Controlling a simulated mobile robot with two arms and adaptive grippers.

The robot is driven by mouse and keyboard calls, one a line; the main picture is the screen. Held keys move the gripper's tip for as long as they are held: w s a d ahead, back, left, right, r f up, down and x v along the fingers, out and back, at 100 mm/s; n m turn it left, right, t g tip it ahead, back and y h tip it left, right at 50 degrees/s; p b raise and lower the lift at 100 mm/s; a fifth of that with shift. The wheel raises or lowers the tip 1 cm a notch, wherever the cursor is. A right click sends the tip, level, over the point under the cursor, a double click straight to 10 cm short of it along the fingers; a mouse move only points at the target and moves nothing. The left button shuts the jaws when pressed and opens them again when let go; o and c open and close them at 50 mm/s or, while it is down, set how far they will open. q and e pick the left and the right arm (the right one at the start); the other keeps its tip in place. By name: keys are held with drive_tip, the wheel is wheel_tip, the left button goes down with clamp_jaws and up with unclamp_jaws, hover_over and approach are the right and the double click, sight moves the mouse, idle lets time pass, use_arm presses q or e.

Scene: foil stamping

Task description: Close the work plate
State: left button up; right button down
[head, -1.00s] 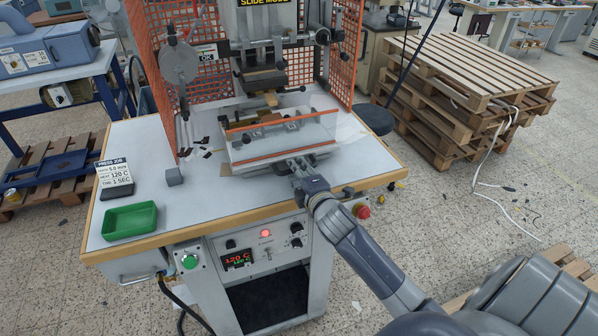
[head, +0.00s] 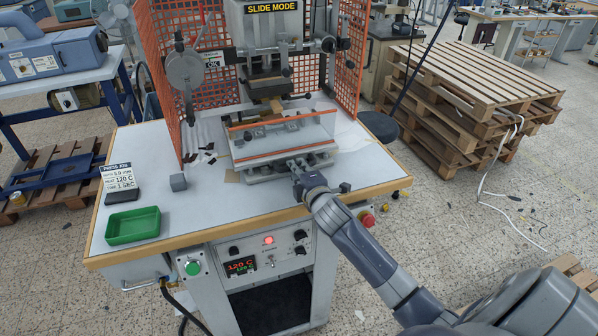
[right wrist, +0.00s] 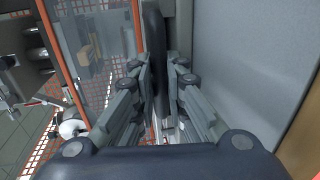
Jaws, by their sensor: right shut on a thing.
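The work plate (head: 262,173) is a grey slide at the front of the press, under the press head. A clear guard with orange edge strips (head: 284,153) stands over it. My right gripper (head: 297,168) is at the front of the plate. In the right wrist view, my right gripper (right wrist: 160,95) is shut on a dark upright handle (right wrist: 154,60), beside the clear guard (right wrist: 92,50). The fingers partly hide the handle. My left gripper is not in view.
The press (head: 268,45) has orange mesh guards (head: 165,75) at both sides. A red stop button (head: 367,219) is near my right arm. Pallets (head: 470,90) stand at right.

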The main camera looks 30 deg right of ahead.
drive_tip(key=c, duration=1.6)
unclamp_jaws()
drive_tip(key=shift+c, duration=0.2)
drive_tip(key=v, duration=1.2)
drive_tip(key=shift+d, duration=0.1)
